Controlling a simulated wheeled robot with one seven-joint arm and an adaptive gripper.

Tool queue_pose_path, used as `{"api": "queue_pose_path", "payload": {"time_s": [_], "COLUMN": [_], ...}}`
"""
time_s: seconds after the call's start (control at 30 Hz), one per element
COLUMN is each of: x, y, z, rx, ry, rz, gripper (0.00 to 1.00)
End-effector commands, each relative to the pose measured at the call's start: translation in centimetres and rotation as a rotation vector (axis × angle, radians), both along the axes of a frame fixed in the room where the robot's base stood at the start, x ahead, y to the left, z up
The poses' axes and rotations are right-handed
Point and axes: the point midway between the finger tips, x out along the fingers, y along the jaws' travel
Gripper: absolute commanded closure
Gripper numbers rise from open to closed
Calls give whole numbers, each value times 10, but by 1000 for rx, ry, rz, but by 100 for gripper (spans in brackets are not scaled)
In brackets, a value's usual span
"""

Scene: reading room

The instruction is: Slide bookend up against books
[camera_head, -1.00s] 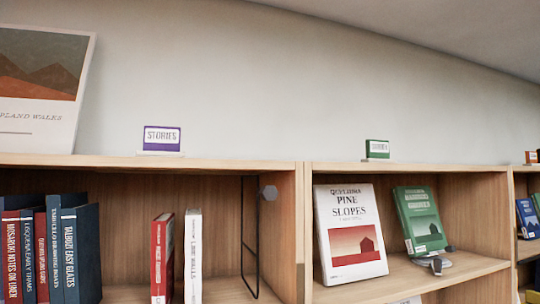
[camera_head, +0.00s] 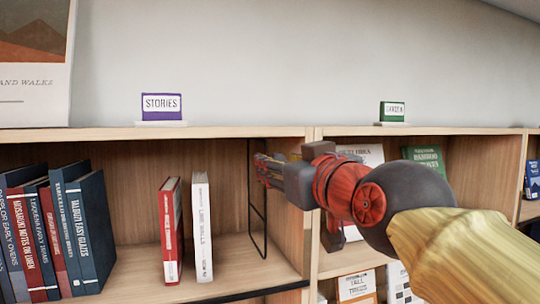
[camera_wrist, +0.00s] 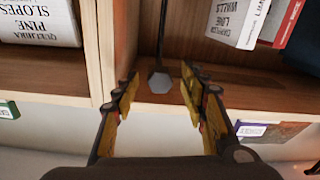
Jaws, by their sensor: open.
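The bookend is a dark wire frame (camera_head: 257,215) standing upright near the right wall of the left shelf bay. A gap separates it from the upright white book (camera_head: 202,228), which stands beside a red book (camera_head: 171,232). My gripper (camera_head: 262,168) reaches in from the right at the bookend's upper part and hides its knob in the head view. In the wrist view my gripper (camera_wrist: 159,95) is open, with the bookend's grey hexagonal knob (camera_wrist: 159,82) between and just beyond the fingertips. I cannot tell whether they touch. The white book (camera_wrist: 238,18) also shows there, upside down.
Several leaning dark books (camera_head: 75,225) fill the left of the bay. The bay's right divider (camera_head: 312,215) is close beside my gripper. A purple STORIES sign (camera_head: 161,106) stands on the shelf top. Display books (camera_head: 425,155) are in the right bay.

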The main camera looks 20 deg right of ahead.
Motion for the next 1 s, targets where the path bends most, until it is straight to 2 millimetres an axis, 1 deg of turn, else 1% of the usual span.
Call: {"api": "queue_pose_path", "payload": {"time_s": [0.1,0.2,0.47,1.0], "x": [11,15,16,16], "y": [0,0,1,0], "z": [2,1,0,0], "rx": [0,0,0,0], "ry": [-1,-1,-1,0], "rz": [0,0,0,0], "gripper": [57,57,57,87]}}
